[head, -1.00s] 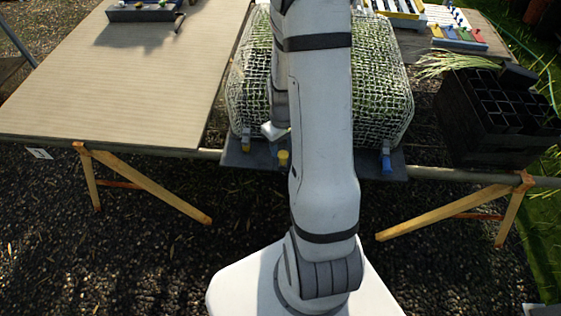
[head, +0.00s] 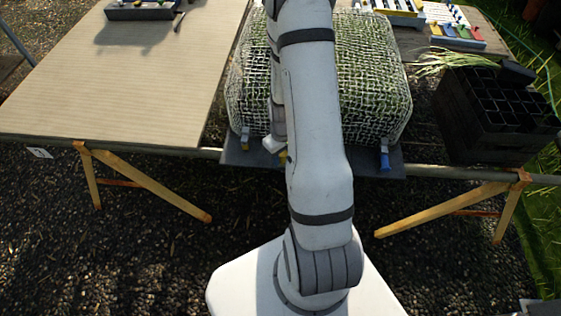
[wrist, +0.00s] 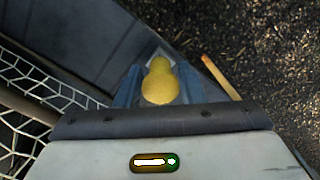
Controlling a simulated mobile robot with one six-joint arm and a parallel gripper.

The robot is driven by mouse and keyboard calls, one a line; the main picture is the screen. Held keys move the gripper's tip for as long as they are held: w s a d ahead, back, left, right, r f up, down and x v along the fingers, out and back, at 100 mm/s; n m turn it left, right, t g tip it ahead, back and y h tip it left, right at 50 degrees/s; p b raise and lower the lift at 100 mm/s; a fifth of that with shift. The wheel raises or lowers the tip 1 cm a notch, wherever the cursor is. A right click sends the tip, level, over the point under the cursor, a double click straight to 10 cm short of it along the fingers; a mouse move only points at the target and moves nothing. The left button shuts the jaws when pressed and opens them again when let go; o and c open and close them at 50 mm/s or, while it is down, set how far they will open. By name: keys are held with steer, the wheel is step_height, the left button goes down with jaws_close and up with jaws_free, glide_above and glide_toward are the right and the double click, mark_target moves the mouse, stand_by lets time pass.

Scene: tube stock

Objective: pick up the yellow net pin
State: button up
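A yellow net pin (wrist: 160,82) with a rounded head stands between the two blue-grey fingers of my gripper (wrist: 159,88) in the wrist view. The fingers lie close along both sides of it; I cannot tell whether they press on it. In the head view this pin (head: 283,157) shows as a small yellow patch at the front edge of the dark board (head: 330,164), partly hidden by my arm. The gripper's fingers are hidden in the head view.
A white net (head: 375,85) over green plants sits on the board, close to my gripper. A blue pin (head: 385,160) stands at its front right. A black crate (head: 490,120) is at the right. The cardboard-coloured tabletop (head: 120,90) at the left is mostly clear.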

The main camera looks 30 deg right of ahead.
steer(key=c, duration=0.6)
steer(key=shift+r, duration=0.15)
steer(key=shift+r+b, duration=0.35)
steer(key=shift+r, duration=4.5)
